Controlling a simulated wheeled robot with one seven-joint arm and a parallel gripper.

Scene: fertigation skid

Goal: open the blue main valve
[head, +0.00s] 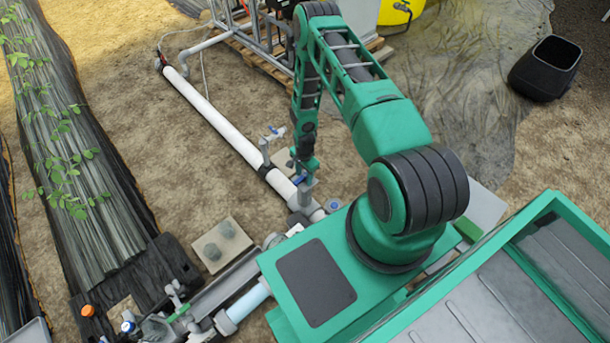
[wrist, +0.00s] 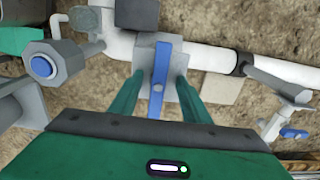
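The blue main valve's flat lever (wrist: 161,70) sits on a grey valve body on the white pipe; I take it to be the main one. In the wrist view it runs up and down the picture, across the pipe. My gripper (wrist: 158,84) has its two green fingers apart, one on each side of the lever, with a visible gap on both sides. In the head view my gripper (head: 304,163) points down over the same blue lever (head: 299,181), which it partly hides. Whether the fingertips reach lever height is hard to tell.
A smaller valve with a blue handle (wrist: 293,133) branches off the pipe at right. A grey fitting with a blue centre (wrist: 42,66) stands at left. The long white pipe (head: 218,121) runs to the back left. Orange-capped fitting (head: 87,311) lies front left.

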